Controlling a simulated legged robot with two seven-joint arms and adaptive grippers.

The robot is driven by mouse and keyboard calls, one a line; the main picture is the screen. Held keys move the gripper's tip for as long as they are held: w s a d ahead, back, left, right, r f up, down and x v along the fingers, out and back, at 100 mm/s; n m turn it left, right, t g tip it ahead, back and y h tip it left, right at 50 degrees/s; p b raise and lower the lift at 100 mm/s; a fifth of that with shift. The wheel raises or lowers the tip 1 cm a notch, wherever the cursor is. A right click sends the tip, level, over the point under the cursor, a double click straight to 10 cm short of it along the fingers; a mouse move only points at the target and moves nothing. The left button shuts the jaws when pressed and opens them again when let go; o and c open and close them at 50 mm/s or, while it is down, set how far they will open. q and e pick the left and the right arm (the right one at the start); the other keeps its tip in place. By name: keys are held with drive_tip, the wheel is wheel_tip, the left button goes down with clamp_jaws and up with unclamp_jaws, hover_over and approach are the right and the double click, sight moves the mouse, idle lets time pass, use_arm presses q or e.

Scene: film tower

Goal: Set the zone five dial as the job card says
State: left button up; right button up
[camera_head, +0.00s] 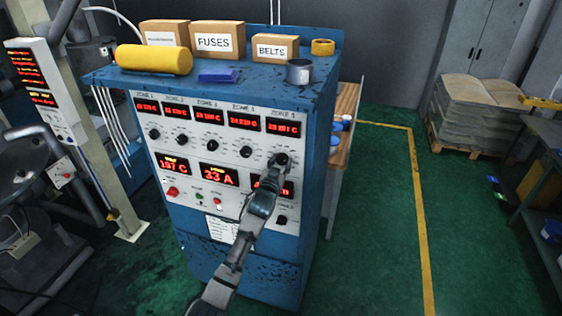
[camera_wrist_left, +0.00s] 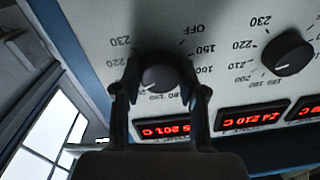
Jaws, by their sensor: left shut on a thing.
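The zone five dial (camera_head: 282,158) is the rightmost black knob in the row on the blue cabinet's pale panel. My left gripper (camera_head: 278,168) reaches up to it and largely covers it. In the left wrist view the two fingers (camera_wrist_left: 158,90) are shut on opposite sides of this dial (camera_wrist_left: 158,74). That view is upside down; the dial's pale mark points to the lower left, around 190. Its scale shows OFF, 150, 160, 220 and 230. The zone five readout (camera_wrist_left: 166,130) glows red beside it. A white paper card (camera_head: 220,229) is low on the panel; its writing is too small to read.
The zone four dial (camera_wrist_left: 287,55) is close beside the gripped one. Boxes, a yellow roll (camera_head: 154,59) and a grey tin (camera_head: 299,72) stand on the cabinet top. A wooden bench (camera_head: 345,110) is behind at right.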

use_arm(q)
drive_tip(key=shift+r+m, duration=0.4)
drive_tip(key=shift+m, duration=0.2)
drive_tip(key=shift+d, duration=0.1)
drive_tip(key=o, duration=1.1)
drive_tip(key=shift+s, duration=0.1)
drive_tip(key=shift+o, duration=0.2)
drive_tip(key=shift+s, duration=0.15)
drive_tip(key=shift+f, duration=0.1)
drive_tip(key=shift+s+a+f, duration=0.2)
drive_tip(key=shift+s, duration=0.25)
drive_tip(key=v, duration=1.1)
